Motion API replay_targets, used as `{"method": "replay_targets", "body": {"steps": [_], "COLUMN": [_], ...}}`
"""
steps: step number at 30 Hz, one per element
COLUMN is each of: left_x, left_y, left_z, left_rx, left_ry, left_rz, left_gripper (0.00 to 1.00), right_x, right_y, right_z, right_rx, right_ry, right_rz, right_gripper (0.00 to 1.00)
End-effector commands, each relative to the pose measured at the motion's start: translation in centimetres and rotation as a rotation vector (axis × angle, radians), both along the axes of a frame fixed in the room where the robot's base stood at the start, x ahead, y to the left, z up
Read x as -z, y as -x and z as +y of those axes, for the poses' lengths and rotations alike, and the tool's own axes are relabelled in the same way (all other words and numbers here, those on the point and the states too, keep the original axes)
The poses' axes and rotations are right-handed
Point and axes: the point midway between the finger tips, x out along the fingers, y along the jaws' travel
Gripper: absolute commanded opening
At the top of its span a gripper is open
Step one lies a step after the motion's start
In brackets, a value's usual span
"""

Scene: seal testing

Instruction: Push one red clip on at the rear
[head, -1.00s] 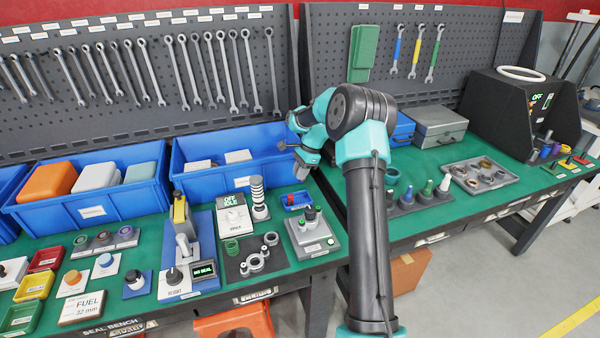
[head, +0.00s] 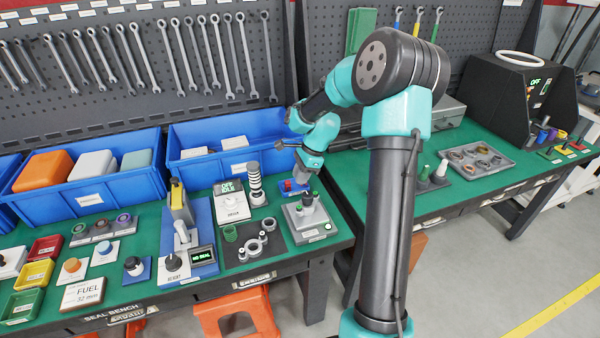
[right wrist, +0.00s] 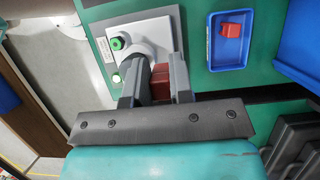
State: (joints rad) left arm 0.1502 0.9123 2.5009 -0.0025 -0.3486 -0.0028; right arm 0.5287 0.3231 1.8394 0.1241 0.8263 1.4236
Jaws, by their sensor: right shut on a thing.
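My right gripper (right wrist: 158,84) is shut on a red clip (right wrist: 161,82), which shows between its two fingers in the right wrist view. The fingers are close to the grey fixture (right wrist: 169,34), beside its round grey fitting; contact of the clip with the fitting cannot be told. In the head view, my right gripper (head: 303,177) is at the rear side of the same fixture (head: 312,229). A second red clip (right wrist: 232,30) lies in a small blue tray (right wrist: 216,56). My left gripper is not in view.
A green button (right wrist: 117,43) stands on the fixture. Left of the fixture are a black mat with rings (head: 254,249) and a white instrument with a display (head: 233,207). Large blue bins (head: 222,165) stand behind. The table edge is close in front.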

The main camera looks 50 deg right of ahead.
Motion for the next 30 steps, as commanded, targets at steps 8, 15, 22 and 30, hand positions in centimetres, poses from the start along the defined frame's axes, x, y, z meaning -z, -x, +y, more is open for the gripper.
{"method": "replay_targets", "body": {"steps": [8, 15, 22, 30], "left_x": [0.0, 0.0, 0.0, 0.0], "left_y": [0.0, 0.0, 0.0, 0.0], "left_z": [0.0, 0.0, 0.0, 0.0], "left_rx": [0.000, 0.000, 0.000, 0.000], "left_ry": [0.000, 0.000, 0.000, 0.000], "left_rz": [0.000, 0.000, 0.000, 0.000], "left_gripper": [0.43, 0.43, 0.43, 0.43], "right_x": [0.2, 1.6, 3.7, 5.4], "right_y": [0.0, 0.0, 0.0, 0.0], "right_z": [0.0, 0.0, 0.0, 0.0], "right_rx": [0.000, -0.001, 0.000, 0.000], "right_ry": [0.000, -0.001, -0.002, 0.000], "right_rz": [0.000, 0.002, 0.001, 0.001], "right_gripper": [0.02, 0.02, 0.02, 0.02]}}
